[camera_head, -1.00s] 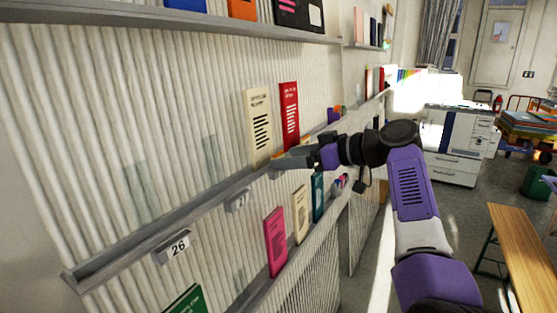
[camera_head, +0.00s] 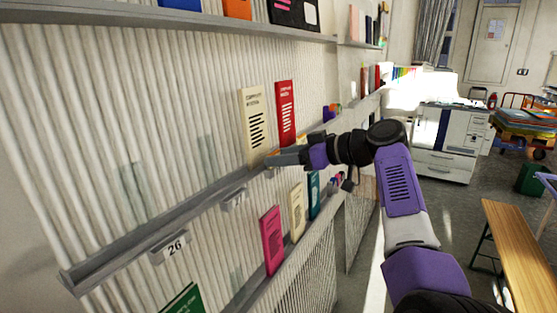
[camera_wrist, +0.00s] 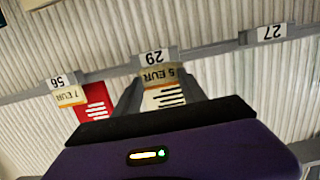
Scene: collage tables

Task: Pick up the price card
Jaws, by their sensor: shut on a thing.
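My gripper (camera_head: 272,157) is at the shelf ledge, by the foot of the cream booklet (camera_head: 254,125). In the wrist view its two dark fingers stand on either side of a small price card (camera_wrist: 158,77) marked 5 EUR, shut on it. The card is seen upside down, in front of the cream booklet (camera_wrist: 163,97) and close to the ledge. I cannot tell whether it is clear of the ledge. A second price card (camera_wrist: 69,98), marked 7 EUR, is to the left, by the red booklet (camera_wrist: 94,101).
The ledge (camera_head: 140,227) runs along the ribbed wall, with a number tag (camera_head: 175,247) on its front. Pink (camera_head: 271,240), cream and teal booklets stand on the shelf below. A wooden bench (camera_head: 520,250) is at the right, with open floor between.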

